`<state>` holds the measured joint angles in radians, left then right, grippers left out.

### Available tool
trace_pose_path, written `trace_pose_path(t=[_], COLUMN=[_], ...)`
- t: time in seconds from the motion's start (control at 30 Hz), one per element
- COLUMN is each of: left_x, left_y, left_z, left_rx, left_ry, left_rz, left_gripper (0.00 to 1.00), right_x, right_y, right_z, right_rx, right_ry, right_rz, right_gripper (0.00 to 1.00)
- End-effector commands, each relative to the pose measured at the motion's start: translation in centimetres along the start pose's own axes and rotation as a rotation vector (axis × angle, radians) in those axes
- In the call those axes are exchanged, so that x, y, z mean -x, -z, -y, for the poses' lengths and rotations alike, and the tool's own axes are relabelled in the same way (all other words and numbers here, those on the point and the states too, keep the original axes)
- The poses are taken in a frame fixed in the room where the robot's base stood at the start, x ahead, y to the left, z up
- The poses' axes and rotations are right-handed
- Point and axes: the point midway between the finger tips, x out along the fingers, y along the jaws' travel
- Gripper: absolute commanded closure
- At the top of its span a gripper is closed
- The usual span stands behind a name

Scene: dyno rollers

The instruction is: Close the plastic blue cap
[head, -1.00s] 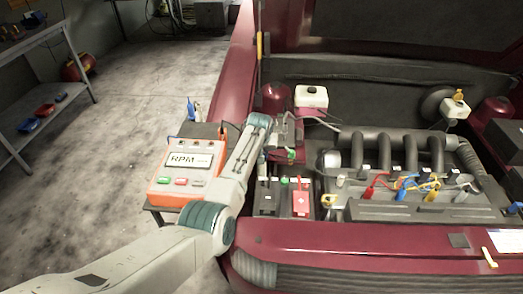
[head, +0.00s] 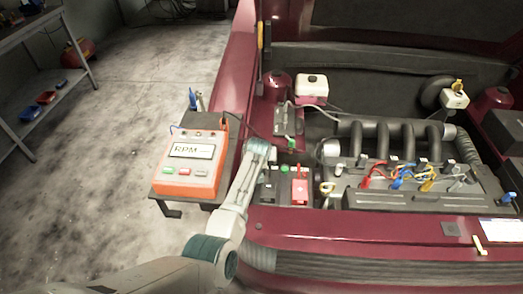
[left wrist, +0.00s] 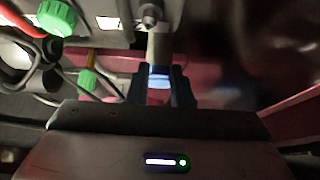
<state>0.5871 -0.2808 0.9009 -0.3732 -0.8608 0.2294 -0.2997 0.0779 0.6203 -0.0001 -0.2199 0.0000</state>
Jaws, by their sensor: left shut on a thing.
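In the left wrist view my left gripper (left wrist: 160,92) has its dark fingers close together around a small bluish, bright-banded piece (left wrist: 159,80), which looks like the blue cap. A pale grey cylinder (left wrist: 159,48) stands just beyond it, in line with it. I cannot tell whether the piece is seated on the cylinder. In the head view my left arm reaches to the front left of the engine bay, beside the battery (head: 270,190). The fingers and the cap are hidden there behind the arm. My right gripper is in neither view.
An orange RPM box (head: 192,165) stands on a small dark table left of the arm. The red car front edge (head: 340,228) lies below the engine. Green knobs (left wrist: 57,17) and cables are close to the left gripper. The floor at left is mostly clear.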

Motion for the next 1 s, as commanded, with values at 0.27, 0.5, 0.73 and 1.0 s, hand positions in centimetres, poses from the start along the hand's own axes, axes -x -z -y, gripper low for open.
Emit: trace_pose_path(t=[0.27,0.5,0.73,1.0], left_x=[-0.7,-0.9,-0.9,-0.8], left_y=[-1.5,-1.9,-1.9,-1.5], left_z=[0.0,0.0,0.0,0.0], left_rx=[-0.001,-0.001,-0.001,-0.001], left_ry=[0.001,0.001,0.001,0.0], left_rz=[0.016,0.021,0.022,0.014], left_gripper=[1.0,1.0,1.0,0.58], right_x=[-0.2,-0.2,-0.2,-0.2], right_y=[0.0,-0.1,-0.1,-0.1], right_z=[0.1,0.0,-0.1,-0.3], right_rx=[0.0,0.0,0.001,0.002], right_ry=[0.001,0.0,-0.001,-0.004], right_rz=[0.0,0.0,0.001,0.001], right_gripper=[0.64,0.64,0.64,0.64])
